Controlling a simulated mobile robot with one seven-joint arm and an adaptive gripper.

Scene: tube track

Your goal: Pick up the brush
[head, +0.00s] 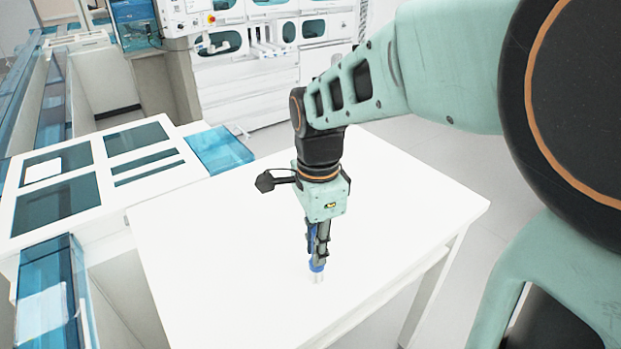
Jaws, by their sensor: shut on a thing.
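My gripper (318,245) points straight down over the white table (210,290). It is shut on the brush (317,266), which shows as a blue piece between and below the fingers with a pale, whitish tip underneath. The brush looks roughly upright. Its tip is at or just above the table top; I cannot tell whether it touches. The upper part of the brush is mostly hidden by the fingers.
The rest of the table top is clear. A white frame with dark and blue panels (180,131) adjoins the table on the left, with a blue tray-like panel (220,148) at its corner. White lab machines (245,75) stand at the back. Open floor (480,165) lies to the right.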

